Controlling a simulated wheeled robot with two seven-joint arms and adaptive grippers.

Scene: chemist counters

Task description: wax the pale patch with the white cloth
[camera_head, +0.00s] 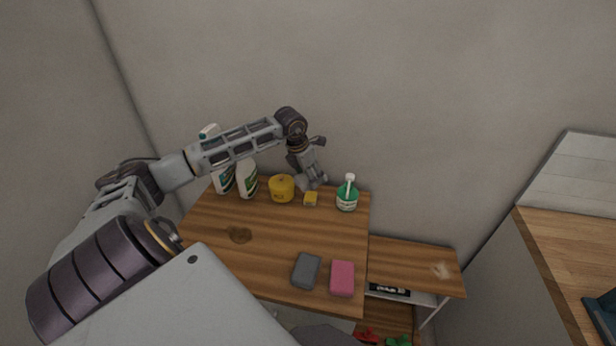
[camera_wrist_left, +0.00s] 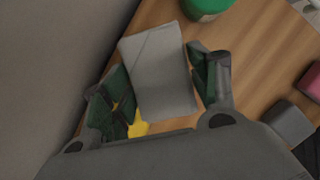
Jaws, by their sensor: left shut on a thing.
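My left gripper (camera_head: 312,183) is over the back of the wooden table. In the left wrist view its dark green fingers (camera_wrist_left: 162,90) are shut on a pale grey-white flat piece, the white cloth (camera_wrist_left: 160,70). In the head view the cloth is hard to tell apart from the gripper. A pale patch (camera_head: 441,270) marks the lower wooden surface at the right, well away from the gripper. My right gripper is in neither view.
On the table (camera_head: 275,245) stand white bottles (camera_head: 247,180), a yellow tin (camera_head: 282,188), a small yellow block (camera_head: 310,200) and a green bottle (camera_head: 347,196). A grey block (camera_head: 306,270) and a pink block (camera_head: 342,278) lie at the front. The table's middle is clear.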

